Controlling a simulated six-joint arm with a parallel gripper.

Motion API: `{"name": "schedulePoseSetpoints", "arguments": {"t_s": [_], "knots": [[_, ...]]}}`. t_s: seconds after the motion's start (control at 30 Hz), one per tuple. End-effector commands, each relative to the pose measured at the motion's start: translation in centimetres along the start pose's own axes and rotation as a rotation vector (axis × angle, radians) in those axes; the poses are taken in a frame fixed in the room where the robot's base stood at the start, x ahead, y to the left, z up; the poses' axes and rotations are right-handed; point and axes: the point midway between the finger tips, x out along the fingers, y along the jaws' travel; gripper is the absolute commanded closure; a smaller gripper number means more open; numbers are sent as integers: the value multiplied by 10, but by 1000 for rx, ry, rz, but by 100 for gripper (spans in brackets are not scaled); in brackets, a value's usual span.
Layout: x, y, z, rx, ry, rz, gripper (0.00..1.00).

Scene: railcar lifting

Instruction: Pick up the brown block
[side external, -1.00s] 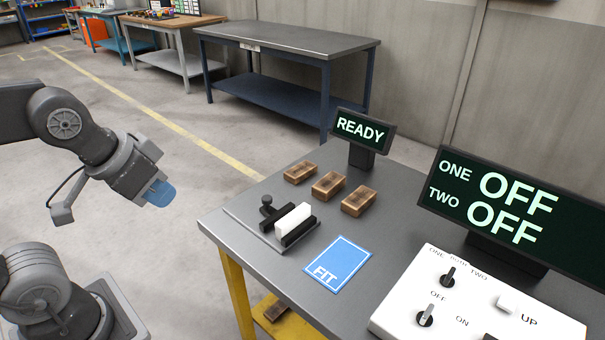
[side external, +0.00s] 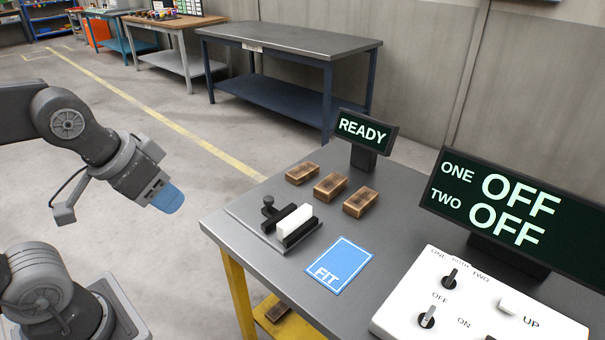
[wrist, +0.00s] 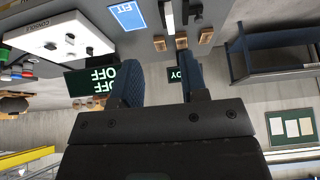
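Three brown wooden blocks lie in a row on the grey table: a left one (side external: 302,173), a middle one (side external: 330,187) and a right one (side external: 360,201). The wrist view also shows three brown blocks (wrist: 181,42) beyond my fingers. Another brown block (side external: 278,311) lies on the yellow lower shelf, partly hidden. My gripper (side external: 168,198) has blue fingers and hangs in the air left of the table, well apart from every block. In the wrist view, its two fingers (wrist: 163,78) stand apart with nothing between them.
On the table are a black fixture holding a white block (side external: 295,222), a blue FIT card (side external: 338,265), a white switch panel (side external: 470,300), a READY display (side external: 366,131) and a larger display reading ONE OFF, TWO OFF (side external: 495,205). The space between gripper and table is clear.

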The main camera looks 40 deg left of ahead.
Motion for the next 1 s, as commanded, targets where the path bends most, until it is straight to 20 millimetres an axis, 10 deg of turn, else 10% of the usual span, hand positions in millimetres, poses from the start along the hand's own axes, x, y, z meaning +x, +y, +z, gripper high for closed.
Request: {"name": "schedulePoseSetpoints", "arguments": {"t_s": [0.5,0.77,1.0], "knots": [[0,0,0,0,0,0,10],[0,0,-3,0,0,1,10],[12,-5,-64,8,-2,17,10]]}}
